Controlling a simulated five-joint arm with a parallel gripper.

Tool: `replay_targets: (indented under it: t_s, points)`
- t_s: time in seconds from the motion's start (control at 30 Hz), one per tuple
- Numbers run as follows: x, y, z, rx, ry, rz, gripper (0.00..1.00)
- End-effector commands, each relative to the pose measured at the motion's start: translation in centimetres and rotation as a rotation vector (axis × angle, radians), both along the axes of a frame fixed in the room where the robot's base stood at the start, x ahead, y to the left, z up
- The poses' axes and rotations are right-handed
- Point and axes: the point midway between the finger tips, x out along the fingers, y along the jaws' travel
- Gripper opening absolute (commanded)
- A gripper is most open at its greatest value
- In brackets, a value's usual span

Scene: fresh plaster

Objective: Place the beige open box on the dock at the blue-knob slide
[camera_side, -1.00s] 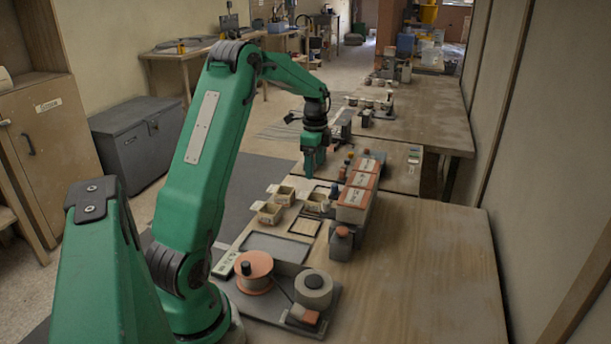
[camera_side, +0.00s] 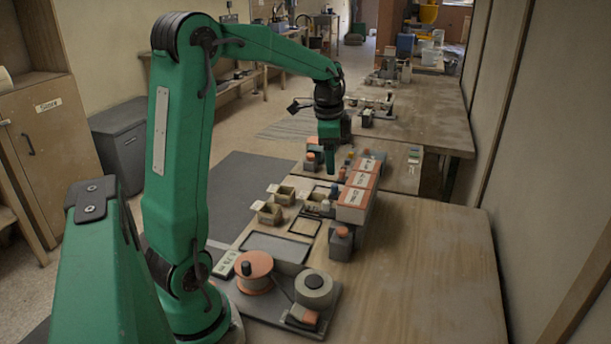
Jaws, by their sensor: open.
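My gripper (camera_side: 331,166) points down above the far part of the near table, over the row of small knobbed fixtures. It is open, and I see nothing held in it. Two beige open boxes stand on the left side, one farther back (camera_side: 284,195) and one nearer (camera_side: 269,213). Another beige box-like piece (camera_side: 315,207) stands to their right, beside the orange-and-white blocks; small parts partly cover it. A small bluish knob (camera_side: 334,191) shows just below my gripper. I cannot tell for certain which fixture is the dock of the blue-knob slide.
Orange-topped white blocks (camera_side: 354,200) form a raised row to the right of my gripper. A dark-framed square pad (camera_side: 304,227), a grey tray (camera_side: 275,252) and a board with an orange spool (camera_side: 254,272) lie nearer. The right side of the table (camera_side: 430,260) is bare.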

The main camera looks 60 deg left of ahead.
Motion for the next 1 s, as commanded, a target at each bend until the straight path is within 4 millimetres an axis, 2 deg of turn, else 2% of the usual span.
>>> replay_targets:
  t_s: [0.03,0.2,0.53,0.77,1.0]
  points:
    - [-0.5,-1.3,0.8,0.003,-0.020,0.017,0.72]
    - [-2.2,-5.0,2.6,-0.003,-0.074,0.092,0.72]
    - [-6.6,-11.4,4.6,-0.041,-0.184,0.235,0.72]
    - [-10.2,-14.9,4.9,-0.091,-0.257,0.333,0.72]
    - [-13.9,-17.8,4.2,-0.163,-0.325,0.431,0.72]
